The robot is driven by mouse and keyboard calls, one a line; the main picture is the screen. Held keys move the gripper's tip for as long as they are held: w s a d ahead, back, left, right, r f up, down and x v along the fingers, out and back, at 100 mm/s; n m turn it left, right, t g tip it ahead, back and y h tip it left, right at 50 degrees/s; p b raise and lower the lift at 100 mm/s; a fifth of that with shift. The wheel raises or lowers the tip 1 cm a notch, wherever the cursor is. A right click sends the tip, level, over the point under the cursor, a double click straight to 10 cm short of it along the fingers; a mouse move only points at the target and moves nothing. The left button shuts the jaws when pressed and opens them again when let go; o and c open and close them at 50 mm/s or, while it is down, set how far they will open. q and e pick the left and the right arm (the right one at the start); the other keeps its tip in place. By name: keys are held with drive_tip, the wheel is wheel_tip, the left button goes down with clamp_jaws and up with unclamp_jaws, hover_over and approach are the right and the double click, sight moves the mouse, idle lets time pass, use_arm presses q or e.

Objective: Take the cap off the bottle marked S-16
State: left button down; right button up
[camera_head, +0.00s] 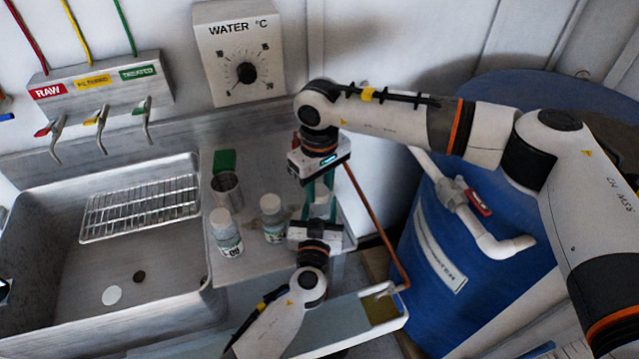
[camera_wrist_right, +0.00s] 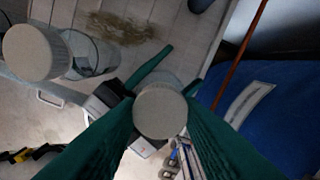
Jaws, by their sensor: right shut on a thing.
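A white bottle (camera_head: 319,203) stands upright near the counter's right end, between my two grippers; its label cannot be read. My right gripper (camera_head: 318,190) comes from above, its green fingers shut on the bottle's round white cap (camera_wrist_right: 160,111). My left gripper (camera_head: 319,212) reaches in from the near side, with green fingers on either side of the bottle's body, seemingly closed on it. The cap seems to sit on the bottle; the seam is hidden in the wrist view.
Two white-capped bottles (camera_head: 226,236) (camera_head: 272,219) stand left of my grippers, near a metal cup (camera_head: 227,190) and a green block (camera_head: 224,161). A sink (camera_head: 185,270) lies left, a blue barrel (camera_head: 425,240) right. A copper-coloured pipe (camera_head: 372,215) runs close to my right gripper.

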sight(319, 190)
drive_tip(key=shift+r, duration=0.1)
idle(0.3)
drive_tip(key=shift+r, duration=1.05)
drive_tip(key=shift+r, duration=2)
use_arm(q)
drive_tip(key=c, duration=0.6)
unclamp_jaws()
drive_tip(key=shift+c, duration=0.2)
